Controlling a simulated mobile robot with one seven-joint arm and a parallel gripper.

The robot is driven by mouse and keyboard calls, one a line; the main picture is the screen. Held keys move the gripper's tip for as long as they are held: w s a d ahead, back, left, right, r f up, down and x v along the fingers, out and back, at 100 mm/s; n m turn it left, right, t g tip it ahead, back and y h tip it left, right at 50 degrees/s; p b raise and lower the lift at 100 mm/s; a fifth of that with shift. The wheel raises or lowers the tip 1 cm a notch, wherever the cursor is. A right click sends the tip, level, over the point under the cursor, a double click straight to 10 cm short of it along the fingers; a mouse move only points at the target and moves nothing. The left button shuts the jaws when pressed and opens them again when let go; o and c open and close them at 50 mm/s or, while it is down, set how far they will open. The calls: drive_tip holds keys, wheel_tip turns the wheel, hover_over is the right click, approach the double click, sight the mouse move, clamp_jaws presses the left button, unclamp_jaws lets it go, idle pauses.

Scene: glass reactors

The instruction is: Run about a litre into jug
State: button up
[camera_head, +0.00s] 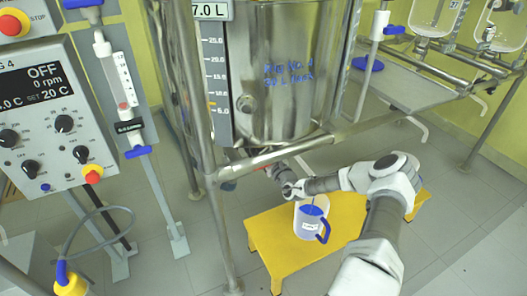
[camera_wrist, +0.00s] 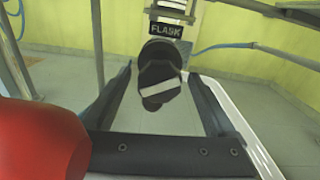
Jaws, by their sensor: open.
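A steel reactor vessel (camera_head: 280,85) hangs in a frame, with a level scale (camera_head: 215,85) and a 7.0 L display (camera_head: 210,10) at its left. A white jug (camera_head: 309,222) with a blue handle stands on a yellow stool (camera_head: 275,250) below. Blue shows at its mouth; I cannot tell what it is. My gripper (camera_head: 285,182) is under the vessel, above and left of the jug. In the wrist view my gripper (camera_wrist: 160,80) is open, its dark fingers either side of a black handle with a white stripe (camera_wrist: 160,85), below a FLASK label (camera_wrist: 165,29). Contact is unclear.
A red rounded thing (camera_wrist: 40,140) fills the wrist view's lower left. Frame bars (camera_head: 275,157) cross close above my gripper. A control panel (camera_head: 50,120) reading OFF stands at left. Glass vessels (camera_head: 435,15) hang at the upper right. The floor right of the stool is clear.

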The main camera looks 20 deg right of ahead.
drive_tip(key=shift+c, duration=0.2)
drive_tip(key=c, duration=1.3)
drive_tip(key=shift+r+m+p, duration=0.15)
drive_tip(key=shift+m+p, duration=0.15)
drive_tip(key=shift+p, duration=0.3)
drive_tip(key=shift+c, duration=0.2)
drive_tip(key=shift+f+m+p, duration=0.2)
drive_tip(key=shift+m+p, duration=0.1)
drive_tip(key=shift+m, duration=0.1)
drive_tip(key=o, duration=1.4)
drive_tip(key=s+p, duration=0.2)
drive_tip(key=s, duration=0.3)
drive_tip(key=s+p, duration=0.1)
drive_tip(key=s, duration=0.5)
drive_tip(key=s+p, duration=0.2)
drive_tip(key=s, duration=0.4)
drive_tip(key=shift+s+d+p, duration=0.25)
drive_tip(key=shift+p, duration=0.05)
